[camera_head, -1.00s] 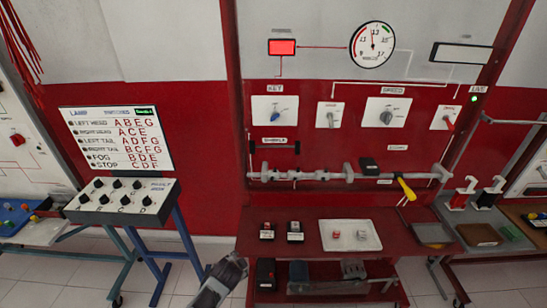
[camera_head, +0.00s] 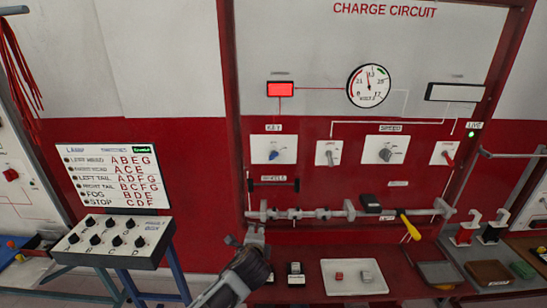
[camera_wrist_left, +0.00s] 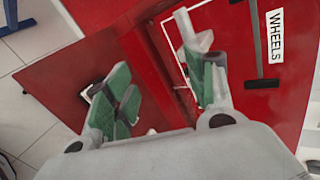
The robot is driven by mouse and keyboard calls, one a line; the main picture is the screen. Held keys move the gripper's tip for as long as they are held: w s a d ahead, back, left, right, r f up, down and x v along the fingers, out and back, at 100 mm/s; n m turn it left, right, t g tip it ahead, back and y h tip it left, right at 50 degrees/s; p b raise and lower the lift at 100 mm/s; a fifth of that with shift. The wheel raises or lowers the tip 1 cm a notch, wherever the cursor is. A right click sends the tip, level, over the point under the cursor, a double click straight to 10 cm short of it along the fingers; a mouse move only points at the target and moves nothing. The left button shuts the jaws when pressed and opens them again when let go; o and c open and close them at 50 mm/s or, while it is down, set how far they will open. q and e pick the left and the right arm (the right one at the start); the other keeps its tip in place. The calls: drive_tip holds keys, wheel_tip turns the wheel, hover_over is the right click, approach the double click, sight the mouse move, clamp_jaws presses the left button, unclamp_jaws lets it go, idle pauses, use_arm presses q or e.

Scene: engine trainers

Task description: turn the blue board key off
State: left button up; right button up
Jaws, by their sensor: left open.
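The blue key (camera_head: 275,156) is a small knob on a white plate under the KEY label, on the red part of the charge circuit board (camera_head: 345,205). It points diagonally. The red lamp (camera_head: 280,89) above it is lit. My left gripper (camera_head: 250,238) is below the key, near the left end of the grey rail, well short of the key. The left wrist view shows its green-padded fingers (camera_wrist_left: 165,82) spread apart and empty, with the WHEELS label (camera_wrist_left: 275,37) to their right. The key is not seen in that view. My right gripper is not in view.
A grey rail (camera_head: 330,213) with clamps and a yellow handle (camera_head: 410,227) runs across the board below the key. The speed knob (camera_head: 385,155) and a red switch (camera_head: 448,155) sit to the right. A lamp switch box (camera_head: 112,241) stands at left.

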use_arm(q)
drive_tip(key=w+d+r+m+t, duration=0.1)
drive_tip(key=d+r+m+t, duration=0.1)
drive_tip(key=r, duration=0.5)
drive_tip(key=d+r+m+t, duration=0.2)
drive_tip(key=r+m, duration=0.3)
drive_tip(key=r, duration=0.2)
drive_tip(key=w+d+r+m+t+p, duration=0.1)
drive_tip(key=d+r+m+t, duration=0.1)
drive_tip(key=r, duration=0.5)
drive_tip(key=shift+w+r+m, duration=0.3)
drive_tip(key=shift+r+m, duration=0.05)
drive_tip(key=shift+m, duration=0.35)
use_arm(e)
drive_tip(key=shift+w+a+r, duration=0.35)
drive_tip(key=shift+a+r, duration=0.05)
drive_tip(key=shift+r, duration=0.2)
use_arm(q)
drive_tip(key=shift+d, duration=0.1)
drive_tip(key=shift+w, duration=0.1)
drive_tip(key=p, duration=0.1)
approach(274, 158)
drive_tip(key=shift+w, duration=1.75)
drive_tip(key=shift+w+p, duration=0.55)
drive_tip(key=shift+w, duration=1.3)
drive_tip(key=shift+w+p, duration=0.3)
drive_tip(key=shift+w, duration=1.5)
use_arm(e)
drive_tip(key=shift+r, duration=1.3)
